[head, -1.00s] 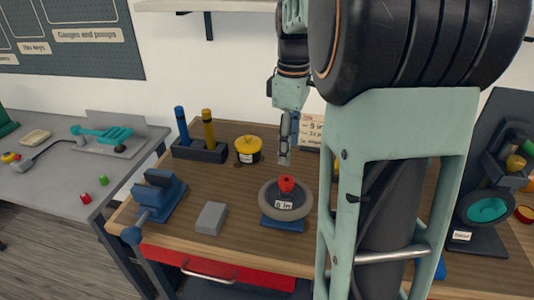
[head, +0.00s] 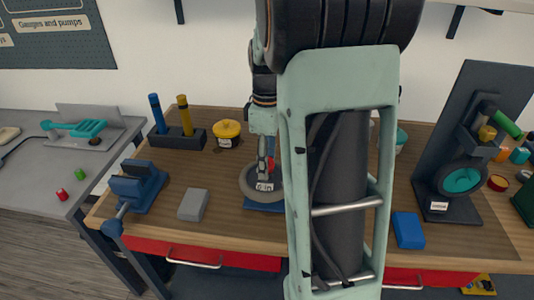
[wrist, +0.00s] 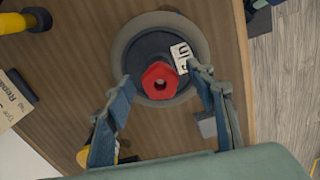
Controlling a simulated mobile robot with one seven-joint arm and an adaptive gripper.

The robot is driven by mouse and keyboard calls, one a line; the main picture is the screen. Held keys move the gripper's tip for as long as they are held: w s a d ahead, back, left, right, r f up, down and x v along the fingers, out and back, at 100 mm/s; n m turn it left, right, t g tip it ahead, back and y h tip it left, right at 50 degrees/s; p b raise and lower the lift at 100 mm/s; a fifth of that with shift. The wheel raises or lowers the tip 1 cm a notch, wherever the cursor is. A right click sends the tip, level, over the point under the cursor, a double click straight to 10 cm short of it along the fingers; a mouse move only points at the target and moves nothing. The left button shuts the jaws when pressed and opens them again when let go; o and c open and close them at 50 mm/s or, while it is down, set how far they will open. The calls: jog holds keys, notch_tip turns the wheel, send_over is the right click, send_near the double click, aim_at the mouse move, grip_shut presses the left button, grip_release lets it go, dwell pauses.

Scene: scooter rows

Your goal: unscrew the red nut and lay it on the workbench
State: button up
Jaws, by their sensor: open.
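The red nut (wrist: 161,81) is a hexagon with a dark centre hole.
A grey block (head: 193,205) and a blue vise (head: 139,187) stand left of the wheel. A yellow-lidded pot (head: 227,133) and a holder with blue and yellow handles (head: 178,138) are behind. A blue block (head: 408,230) lies right. Bare wood shows between the block and pot.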

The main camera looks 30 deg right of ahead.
jog(key=c, duration=1.2)
jog(key=n, duration=0.3)
jog(key=shift+n, duration=0.4)
jog(key=n, duration=1.1)
jog(key=shift+p, duration=0.4)
jog(key=n+p, duration=0.1)
jog(key=n, duration=0.4)
jog(key=shift+s+n+p, duration=0.1)
jog(key=shift+n+p, duration=0.3)
jog(key=shift+f+n+p, duration=0.1)
jog(key=shift+n+p, duration=0.2)
jog(key=shift+n, duration=0.3)
